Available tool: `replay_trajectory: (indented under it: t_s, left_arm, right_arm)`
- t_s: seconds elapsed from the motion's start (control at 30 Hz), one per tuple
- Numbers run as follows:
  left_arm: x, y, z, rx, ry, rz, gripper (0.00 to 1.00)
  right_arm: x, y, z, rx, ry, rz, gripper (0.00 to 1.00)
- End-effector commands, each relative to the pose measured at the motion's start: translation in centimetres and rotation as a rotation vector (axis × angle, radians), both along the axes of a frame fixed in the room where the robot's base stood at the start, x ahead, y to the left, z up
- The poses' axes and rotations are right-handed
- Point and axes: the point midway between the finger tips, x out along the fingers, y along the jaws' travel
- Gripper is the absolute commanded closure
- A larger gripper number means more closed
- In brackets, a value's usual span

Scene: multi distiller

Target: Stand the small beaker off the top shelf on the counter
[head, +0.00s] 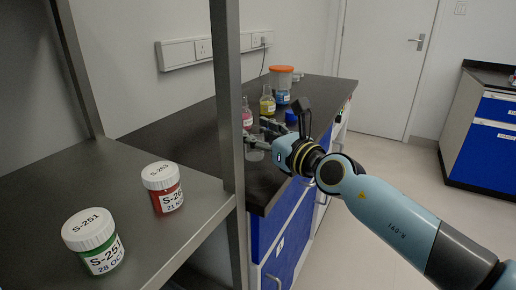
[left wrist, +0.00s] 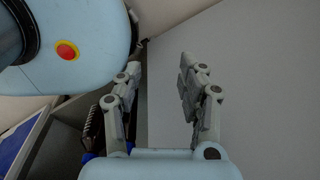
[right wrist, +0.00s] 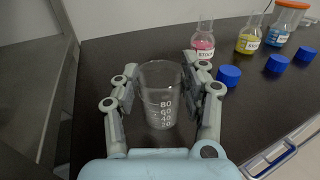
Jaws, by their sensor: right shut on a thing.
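The small beaker (right wrist: 161,95) is clear glass with white volume marks, upright between the fingers of my right gripper (right wrist: 162,92) in the right wrist view. The fingers are shut on its sides. In the head view the beaker (head: 254,150) shows faintly at the tip of my right gripper (head: 256,140), over the dark counter (head: 180,133) and just right of the shelf post. I cannot tell whether its base touches the counter. My left gripper (left wrist: 158,90) shows in the left wrist view, open and empty, in front of a plain grey surface.
Flasks with pink (right wrist: 203,44), yellow (right wrist: 249,38) and blue (right wrist: 280,30) contents stand farther back on the counter, with several blue caps (right wrist: 229,75) nearby. Two jars, red (head: 164,188) and green (head: 93,241), stand on the near shelf (head: 190,231). A metal post (head: 228,110) rises beside the beaker.

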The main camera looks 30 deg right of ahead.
Motion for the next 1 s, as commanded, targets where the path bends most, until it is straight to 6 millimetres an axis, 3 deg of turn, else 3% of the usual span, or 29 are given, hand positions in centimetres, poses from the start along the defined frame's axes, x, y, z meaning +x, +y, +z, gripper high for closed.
replay_trajectory:
  t_s: [0.07, 0.47, 0.5, 0.63, 1.0]
  left_arm:
    - [-0.72, 0.06, -1.39, 0.000, 0.012, 0.000, 0.60]
    - [-1.24, 0.29, -1.52, 0.004, 0.020, 0.000, 0.60]
    - [-1.21, 0.29, -1.41, 0.004, 0.019, 0.000, 0.60]
    - [-1.17, 0.29, -1.37, 0.004, 0.018, 0.000, 0.60]
    - [-0.96, 0.28, -0.89, 0.004, 0.015, -0.001, 0.60]
  right_arm:
    - [-0.01, -0.02, -1.50, 0.000, 0.001, 0.000, 0.87]
    - [-0.02, -0.03, -1.62, 0.000, 0.000, 0.000, 0.87]
    - [-0.02, -0.03, -1.50, 0.000, 0.000, 0.000, 0.51]
    - [-0.02, -0.03, -1.46, 0.000, 0.000, 0.000, 0.34]
    - [-0.27, -0.07, -1.02, -0.001, 0.001, 0.000, 0.33]
